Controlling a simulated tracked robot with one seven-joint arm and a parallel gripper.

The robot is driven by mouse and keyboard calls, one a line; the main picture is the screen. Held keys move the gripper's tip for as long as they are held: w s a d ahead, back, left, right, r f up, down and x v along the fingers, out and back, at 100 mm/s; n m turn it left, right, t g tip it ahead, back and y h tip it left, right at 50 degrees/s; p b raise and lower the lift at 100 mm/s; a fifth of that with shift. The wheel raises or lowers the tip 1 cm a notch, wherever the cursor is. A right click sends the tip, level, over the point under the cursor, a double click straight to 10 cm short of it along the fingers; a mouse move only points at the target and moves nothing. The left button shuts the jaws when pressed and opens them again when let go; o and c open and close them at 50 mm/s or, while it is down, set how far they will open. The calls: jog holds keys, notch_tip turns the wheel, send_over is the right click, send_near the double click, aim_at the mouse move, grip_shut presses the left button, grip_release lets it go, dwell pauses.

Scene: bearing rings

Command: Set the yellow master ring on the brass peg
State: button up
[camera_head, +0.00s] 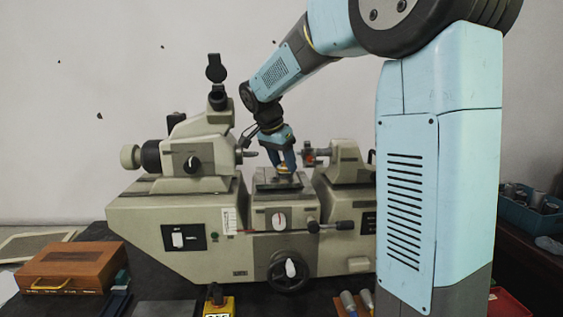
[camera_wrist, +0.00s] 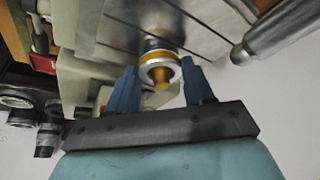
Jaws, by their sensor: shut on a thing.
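The yellow master ring (camera_wrist: 146,57), with a yellow band and a bright silver face, is between the blue fingers of my gripper (camera_wrist: 160,72) in the wrist view. My gripper is shut on it. The brass peg (camera_wrist: 161,84) shows in the ring's opening, its end towards the camera; the ring appears to be around it. I cannot tell how far down the ring sits. In the head view, my gripper (camera_head: 285,167) points down over the machine's stage, and its fingers hide most of the ring and peg.
The stage (camera_head: 264,185) lies between the measuring machine's left head (camera_head: 198,160) and right tailstock (camera_head: 345,163), whose spindles flank my gripper closely. A wooden case (camera_head: 75,262) stands at left. A blue bin (camera_head: 530,215) with metal parts is at right.

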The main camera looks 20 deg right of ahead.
jog(key=shift+f, duration=0.15)
jog(key=o, duration=1.2)
jog(key=shift+r, duration=4.25)
